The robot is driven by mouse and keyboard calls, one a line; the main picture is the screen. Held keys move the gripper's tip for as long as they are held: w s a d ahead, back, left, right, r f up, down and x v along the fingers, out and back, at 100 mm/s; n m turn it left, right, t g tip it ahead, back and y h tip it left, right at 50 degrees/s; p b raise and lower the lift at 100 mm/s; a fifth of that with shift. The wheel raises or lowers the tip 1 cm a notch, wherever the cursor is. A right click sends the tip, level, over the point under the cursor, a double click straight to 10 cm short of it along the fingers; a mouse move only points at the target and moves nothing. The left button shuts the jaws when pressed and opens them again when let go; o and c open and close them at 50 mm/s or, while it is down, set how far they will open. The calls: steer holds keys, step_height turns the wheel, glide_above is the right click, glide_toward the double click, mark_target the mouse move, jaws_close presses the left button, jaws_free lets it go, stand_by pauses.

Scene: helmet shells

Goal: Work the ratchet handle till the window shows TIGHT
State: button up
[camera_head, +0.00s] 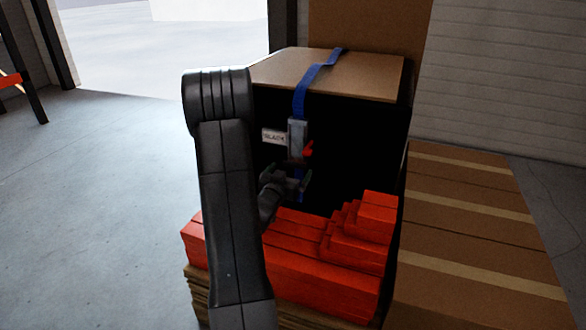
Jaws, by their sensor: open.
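A blue strap (318,74) runs over the top of a box and down its dark front face. A grey ratchet body (297,138) sits on the strap, with a small red handle (308,150) at its right side. A white window plate (274,136) left of the ratchet carries small blurred text that looks like SLACK. My gripper (298,182) is open just below the red handle, in front of the lower strap. It appears apart from the handle and holds nothing visible. My arm hides the left part of the box.
Red-orange stacked blocks (310,262) lie on a pallet (196,290) below my gripper, stepping higher at the right. Brown cartons (470,235) stand close on the right. The box's tan top (370,78) is bare beside the strap. Open floor (90,200) lies left.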

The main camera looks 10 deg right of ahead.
mark_target(294, 165)
steer(key=shift+x, duration=1.6)
steer(key=c, duration=1.1)
steer(key=shift+s+r, duration=0.1)
steer(key=shift+s, duration=0.05)
